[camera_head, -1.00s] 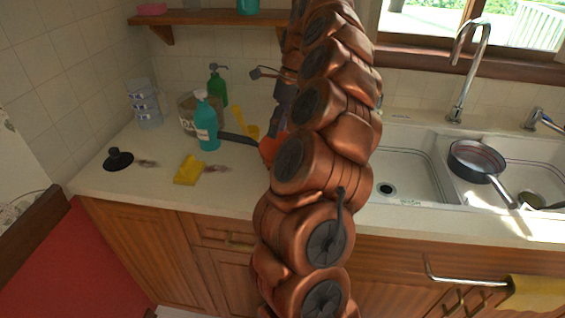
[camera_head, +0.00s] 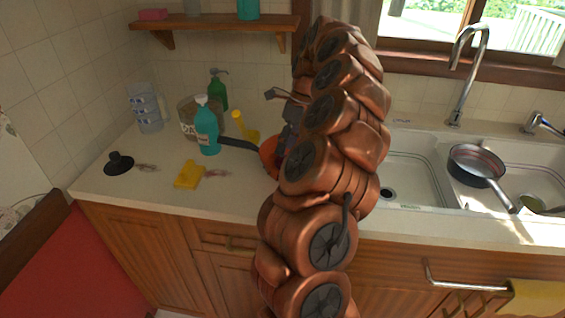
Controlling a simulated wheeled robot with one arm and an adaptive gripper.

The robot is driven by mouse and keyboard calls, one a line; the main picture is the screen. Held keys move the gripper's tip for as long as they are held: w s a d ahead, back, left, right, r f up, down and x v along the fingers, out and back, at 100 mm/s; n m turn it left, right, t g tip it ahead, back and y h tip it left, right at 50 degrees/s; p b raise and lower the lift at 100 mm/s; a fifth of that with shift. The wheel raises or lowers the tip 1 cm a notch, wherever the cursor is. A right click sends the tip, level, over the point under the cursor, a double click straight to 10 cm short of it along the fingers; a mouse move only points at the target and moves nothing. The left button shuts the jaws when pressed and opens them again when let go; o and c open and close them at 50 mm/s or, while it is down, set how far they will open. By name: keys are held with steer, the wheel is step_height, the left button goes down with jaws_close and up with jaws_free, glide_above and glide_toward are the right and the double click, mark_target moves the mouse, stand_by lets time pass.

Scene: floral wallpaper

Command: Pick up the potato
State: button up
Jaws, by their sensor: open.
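I cannot make out a potato in this view; my copper-coloured arm hides part of the counter and the left sink. My gripper (camera_head: 285,97) is partly visible behind the upper arm, above the back of the counter. One grey finger sticks out to the left, and the rest is hidden by my arm. It is open, and I see nothing held in the part that shows.
On the counter (camera_head: 120,190) are a black lid (camera_head: 119,163), a yellow sponge (camera_head: 189,174), a teal bottle (camera_head: 207,130), a green pump bottle (camera_head: 218,90), a water bottle (camera_head: 147,107) and an orange pan (camera_head: 268,158). A saucepan (camera_head: 476,163) sits in the right sink.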

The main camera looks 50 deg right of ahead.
mark_target(284, 158)
steer(key=shift+s+a+f+p, duration=0.1)
steer(key=shift+a+f+p, duration=0.15)
steer(key=shift+f, duration=0.4)
steer(key=shift+p+x, duration=0.3)
steer(key=shift+x, duration=1.1)
steer(key=shift+d, duration=0.1)
steer(key=c, duration=0.8)
